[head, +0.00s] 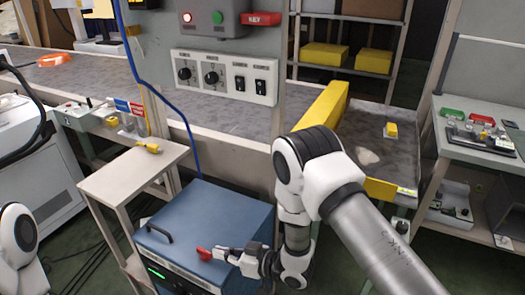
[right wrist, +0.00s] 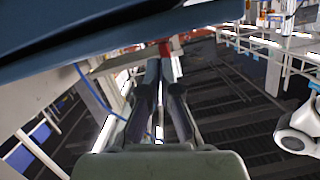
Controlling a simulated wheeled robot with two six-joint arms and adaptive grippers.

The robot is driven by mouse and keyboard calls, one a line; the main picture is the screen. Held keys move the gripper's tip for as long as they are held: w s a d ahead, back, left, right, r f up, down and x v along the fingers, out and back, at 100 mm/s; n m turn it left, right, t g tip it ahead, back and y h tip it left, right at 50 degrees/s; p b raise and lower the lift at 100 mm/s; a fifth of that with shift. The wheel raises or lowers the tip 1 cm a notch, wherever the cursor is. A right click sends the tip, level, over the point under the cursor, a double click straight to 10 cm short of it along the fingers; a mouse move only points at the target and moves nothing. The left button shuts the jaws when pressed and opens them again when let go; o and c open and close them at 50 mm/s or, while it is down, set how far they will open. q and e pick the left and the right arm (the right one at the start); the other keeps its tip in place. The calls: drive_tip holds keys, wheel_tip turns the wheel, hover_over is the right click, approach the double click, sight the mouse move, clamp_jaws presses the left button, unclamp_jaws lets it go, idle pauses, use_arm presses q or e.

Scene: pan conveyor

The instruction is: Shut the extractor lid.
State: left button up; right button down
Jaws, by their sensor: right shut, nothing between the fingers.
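The extractor (head: 168,268) is a blue box low in the middle of the head view, with a green light on its front. Its blue lid (head: 213,214) looks nearly level from above, with a black handle (head: 157,235) at its left. I cannot tell how wide any gap under it is. My right gripper (head: 222,254) is shut and empty at the lid's near side, pointing left, with a red piece (head: 203,253) at its tips. In the right wrist view the shut fingers (right wrist: 163,85) reach forward below a blue panel (right wrist: 120,22). My left gripper is out of view.
A small side table (head: 130,172) with a yellow object stands left of the extractor. A conveyor (head: 225,118) runs behind it, under a control panel (head: 222,78). A blue cable hangs behind the box. A yellow guard (head: 322,108) and a bench (head: 482,150) stand right.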

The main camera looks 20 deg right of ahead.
sight(217, 262)
wheel_tip(217, 262, down, 3)
drive_tip(key=shift+s+a+f+b, duration=0.1)
drive_tip(key=shift+s+a+b, duration=0.05)
drive_tip(key=shift+b, duration=0.4)
drive_tip(key=shift+s+f, duration=0.2)
drive_tip(key=shift+f, duration=0.05)
